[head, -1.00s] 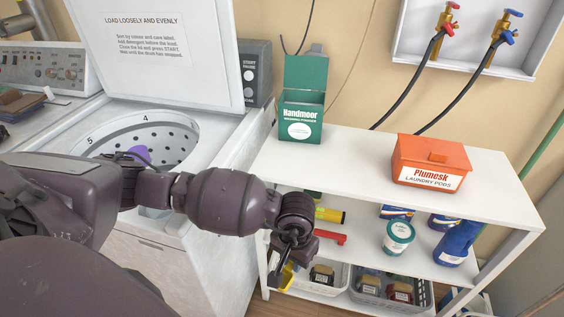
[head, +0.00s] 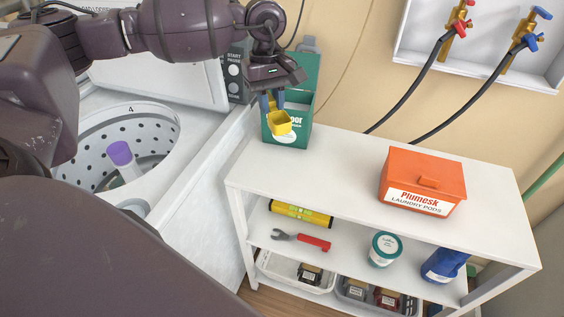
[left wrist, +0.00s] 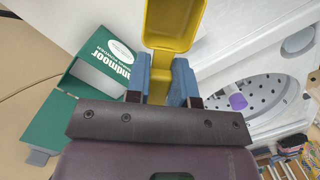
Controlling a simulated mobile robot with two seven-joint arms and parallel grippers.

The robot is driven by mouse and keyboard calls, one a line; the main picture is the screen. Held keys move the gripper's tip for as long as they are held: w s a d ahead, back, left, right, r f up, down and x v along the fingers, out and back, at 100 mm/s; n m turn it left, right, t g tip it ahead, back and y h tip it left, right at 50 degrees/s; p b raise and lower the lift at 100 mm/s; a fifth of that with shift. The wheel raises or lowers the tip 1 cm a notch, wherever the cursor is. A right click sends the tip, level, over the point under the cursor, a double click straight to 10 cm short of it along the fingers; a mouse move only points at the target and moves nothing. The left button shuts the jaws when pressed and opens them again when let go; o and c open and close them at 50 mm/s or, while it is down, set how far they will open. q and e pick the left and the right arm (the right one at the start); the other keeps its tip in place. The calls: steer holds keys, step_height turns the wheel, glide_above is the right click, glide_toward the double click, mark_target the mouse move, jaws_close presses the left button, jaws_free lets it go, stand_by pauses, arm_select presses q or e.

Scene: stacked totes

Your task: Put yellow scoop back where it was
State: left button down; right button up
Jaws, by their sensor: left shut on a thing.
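The yellow scoop (head: 280,122) is held in my left gripper (head: 272,101), whose blue fingers are shut on its handle. In the head view the scoop hangs in front of the green Handmoor washing powder box (head: 290,138), covering part of its label. The box stands with its lid up at the left end of the white shelf's top. In the left wrist view the scoop (left wrist: 174,25) points away from the fingers (left wrist: 161,82), and the open box (left wrist: 95,65) is to the left, apart from the scoop. My right gripper is in neither view.
An orange Plumesk laundry pods box (head: 424,180) stands on the right of the white shelf top (head: 340,160). Lower shelves hold a yellow level (head: 301,214), a red-handled wrench (head: 303,240) and tubs. The open washer drum (head: 150,125) is at left. Hoses hang behind.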

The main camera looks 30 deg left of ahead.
arm_select(q)
steer(key=shift+w+a+r, duration=0.15)
steer(key=shift+w+r, duration=0.05)
steer(key=shift+r, duration=0.4)
steer(key=shift+f+n, duration=0.15)
steer(key=shift+n, duration=0.15)
glide_above(274, 173)
step_height(274, 173, down, 7)
steer(key=f, duration=0.7)
steer(key=shift+w+a+f, duration=0.15)
steer(key=shift+a+f, duration=0.05)
steer(key=shift+f, duration=0.45)
step_height(274, 173, down, 4)
steer(key=shift+r, duration=0.1)
steer(key=shift+f, duration=0.3)
steer(key=c, duration=1.1)
jaws_free()
steer(key=shift+o, duration=0.6)
steer(key=shift+r, duration=0.3)
step_height(274, 173, up, 12)
steer(key=w+a, duration=0.1)
steer(key=shift+a+f, duration=0.2)
steer(key=shift+a, duration=0.1)
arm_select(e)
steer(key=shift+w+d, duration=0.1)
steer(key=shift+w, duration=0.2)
